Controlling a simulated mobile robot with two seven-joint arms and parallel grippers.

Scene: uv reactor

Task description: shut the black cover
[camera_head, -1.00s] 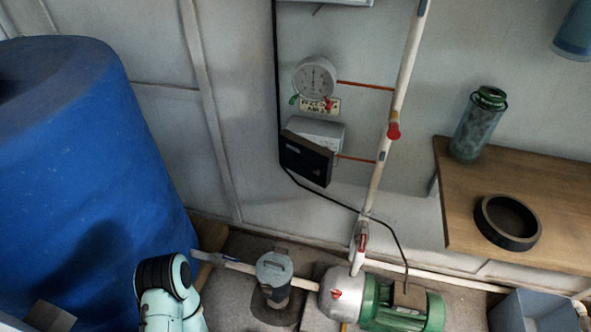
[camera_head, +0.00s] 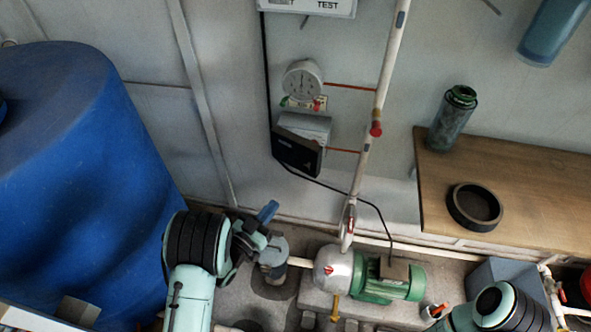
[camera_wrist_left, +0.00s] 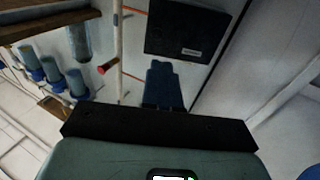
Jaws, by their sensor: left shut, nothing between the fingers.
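The black cover (camera_head: 297,152) is a flat dark panel in front of a light grey wall box (camera_head: 304,125), below a round gauge. In the head view it stands tilted out from the box's front, with the box's grey top showing behind it. The left wrist view shows the cover's dark face (camera_wrist_left: 188,30) ahead, beyond the fingers. My left gripper (camera_head: 267,212) has blue fingers, below and left of the cover and apart from it. Its fingers (camera_wrist_left: 163,85) are together and empty. My right arm shows at the lower right; its fingers are not clearly visible.
A round gauge (camera_head: 302,80) hangs above the box. A white pipe (camera_head: 366,150) runs down the wall to the right. A green pump (camera_head: 388,279) stands below. A large blue tank (camera_head: 80,180) fills the left, and a wooden shelf (camera_head: 540,190) is at right.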

